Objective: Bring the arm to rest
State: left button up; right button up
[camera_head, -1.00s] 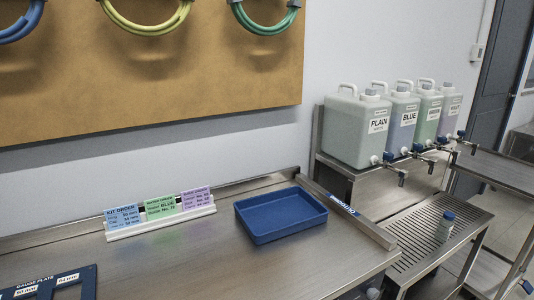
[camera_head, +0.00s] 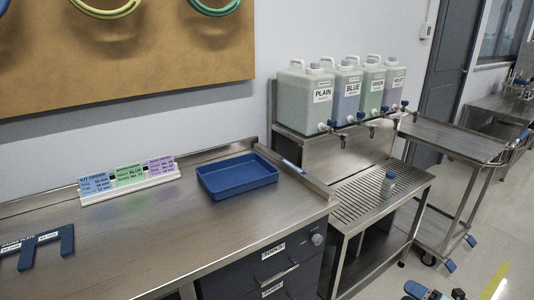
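A small blue and black object (camera_head: 428,291) is cut off by the bottom edge at the right. I cannot tell what it is.
A steel bench (camera_head: 150,232) holds a blue tray (camera_head: 238,189), a card holder (camera_head: 132,186) and a dark gauge plate (camera_head: 40,249). A wheeled cart (camera_head: 450,140) is at right.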

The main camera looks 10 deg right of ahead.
jog(key=s+a+f+m+g+h, duration=0.2)
jog(key=s+a+f+m+g, duration=0.1)
jog(key=s+a+m, duration=0.55)
jog(key=s+a+f+m+g+h, duration=0.2)
jog(key=s+a+f+m+g, duration=0.1)
jog(key=s+a+m, duration=0.5)
jog(key=w+a+r+m+t, duration=0.25)
jog(key=a+m, duration=0.35)
jog(key=a, duration=0.6)
pick_arm(q)
notch_tip(320, 180, up, 16)
jog(key=s+a+p, duration=0.1)
jog(key=p, duration=2.2)
jog(key=shift+s+a+r+y+p, duration=0.2)
jog(key=shift+s+a+y+p, duration=0.1)
jog(key=shift+a+p, duration=0.1)
pick_arm(e)
notch_tip(320, 180, up, 16)
jog(key=s+d, duration=0.1)
jog(key=d, duration=0.1)
jog(key=shift+f+g, duration=0.15)
jog(key=shift+g, duration=0.3)
pick_arm(q)
jog(key=shift+d+r, duration=0.15)
jog(key=shift+r, duration=0.05)
pick_arm(e)
jog(key=shift+n, duration=0.25)
